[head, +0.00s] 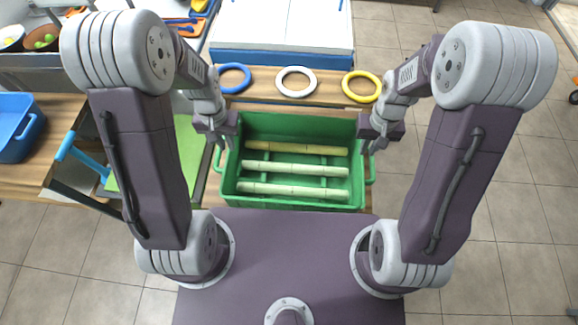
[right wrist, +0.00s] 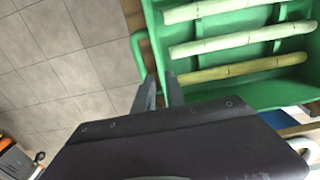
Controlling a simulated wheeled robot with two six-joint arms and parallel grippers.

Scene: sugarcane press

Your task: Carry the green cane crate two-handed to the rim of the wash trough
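The green cane crate (head: 290,203) sits level in the middle of the head view, with several pale cane lengths (head: 293,168) lying across inside it. It has a looped handle at each end. My left gripper (head: 221,146) is at the crate's left end by the left handle (head: 217,162); its fingers are too small to judge. My right gripper (head: 369,149) is at the right end by the right handle (head: 371,170). In the right wrist view its two fingers (right wrist: 160,88) stand apart beside the crate wall and handle (right wrist: 137,45). I cannot tell which thing is the wash trough.
Blue (head: 234,78), white (head: 296,82) and yellow (head: 361,87) rings lie on a wooden strip beyond the crate. Behind is a white-topped blue unit (head: 283,62). A blue basin (head: 12,130) and a green board (head: 187,150) are left. Tiled floor (head: 500,180) is open to the right.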

